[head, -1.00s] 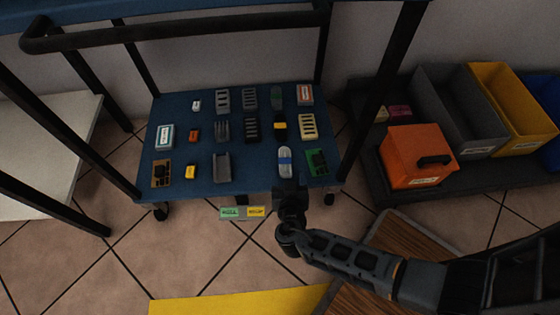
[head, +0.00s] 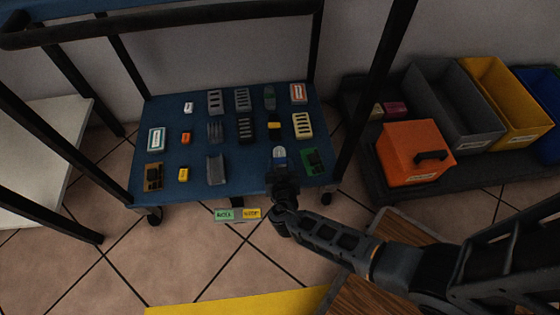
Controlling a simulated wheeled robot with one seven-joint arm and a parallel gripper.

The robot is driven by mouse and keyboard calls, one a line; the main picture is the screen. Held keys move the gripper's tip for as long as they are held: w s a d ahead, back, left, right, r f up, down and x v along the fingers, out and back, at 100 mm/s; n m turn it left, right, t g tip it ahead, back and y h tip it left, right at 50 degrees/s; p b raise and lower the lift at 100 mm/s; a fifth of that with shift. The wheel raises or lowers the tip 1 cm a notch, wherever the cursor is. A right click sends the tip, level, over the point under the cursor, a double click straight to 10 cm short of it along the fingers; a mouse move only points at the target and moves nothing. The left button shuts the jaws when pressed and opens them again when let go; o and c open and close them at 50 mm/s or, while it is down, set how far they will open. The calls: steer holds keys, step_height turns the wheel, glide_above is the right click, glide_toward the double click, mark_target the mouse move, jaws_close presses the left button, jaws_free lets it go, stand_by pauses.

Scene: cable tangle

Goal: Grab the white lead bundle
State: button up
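A pale whitish bundle with a blue band (head: 279,154) lies near the front edge of the blue cart shelf (head: 212,188), between a grey tray-like part and a green board. It looks like the white lead bundle. My gripper (head: 281,171) is at its near end and hides its lower part. The fingers are dark and small in the picture, so I cannot tell whether they are open, shut or touching the bundle.
A green board (head: 313,162) lies just right of my gripper, and a grey part (head: 216,170) to the left. Several other small parts fill the shelf. Dark cart posts (head: 376,85) rise at the sides. An orange box (head: 411,152) stands at right.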

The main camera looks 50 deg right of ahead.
steer(key=c, duration=0.7)
steer(key=shift+o, duration=0.2)
